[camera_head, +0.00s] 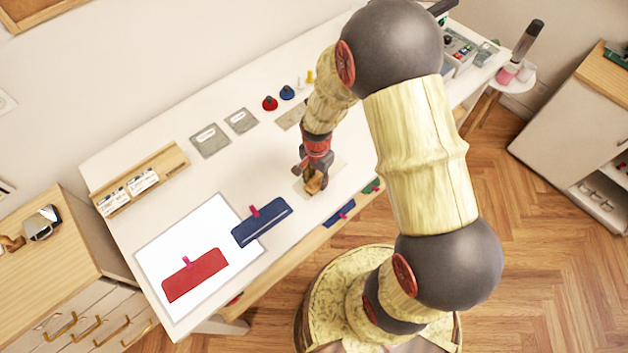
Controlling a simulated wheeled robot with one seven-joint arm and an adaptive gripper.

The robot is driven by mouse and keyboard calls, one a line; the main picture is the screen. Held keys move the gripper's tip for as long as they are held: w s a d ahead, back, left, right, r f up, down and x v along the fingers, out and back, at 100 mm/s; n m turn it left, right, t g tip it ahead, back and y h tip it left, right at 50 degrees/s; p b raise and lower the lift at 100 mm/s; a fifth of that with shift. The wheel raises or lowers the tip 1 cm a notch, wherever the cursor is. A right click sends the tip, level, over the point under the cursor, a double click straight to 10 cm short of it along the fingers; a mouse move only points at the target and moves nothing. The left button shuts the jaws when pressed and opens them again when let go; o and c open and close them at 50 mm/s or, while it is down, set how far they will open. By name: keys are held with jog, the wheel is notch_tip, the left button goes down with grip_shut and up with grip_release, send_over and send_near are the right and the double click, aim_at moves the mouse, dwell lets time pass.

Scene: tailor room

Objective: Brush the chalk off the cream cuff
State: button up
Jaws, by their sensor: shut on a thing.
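My gripper (313,174) is over the middle of the white table, pointing down. It is shut on a small brown-orange thing (314,187), probably the brush, though too small to be sure. A pale cream piece (334,163), likely the cream cuff, lies flat under and around the gripper and is partly hidden by it. I cannot tell whether the held thing touches it. Chalk marks on it are too small to make out.
A red piece (196,276) lies on a white sheet (160,250), and a blue piece (262,222) overlaps its edge. Grey squares (210,140), red (270,103) and blue (287,92) knobs and a wooden rack (140,181) stand farther back.

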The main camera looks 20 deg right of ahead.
jog(key=shift+d, duration=0.1)
jog(key=shift+w+d, duration=0.25)
jog(key=shift+d, duration=0.4)
jog(key=shift+d, duration=0.1)
jog(key=shift+w+d, duration=0.3)
jog(key=shift+d, duration=0.3)
jog(key=shift+w+d, duration=0.35)
jog(key=shift+d, duration=0.35)
jog(key=shift+w+d, duration=0.25)
jog(key=shift+d, duration=0.5)
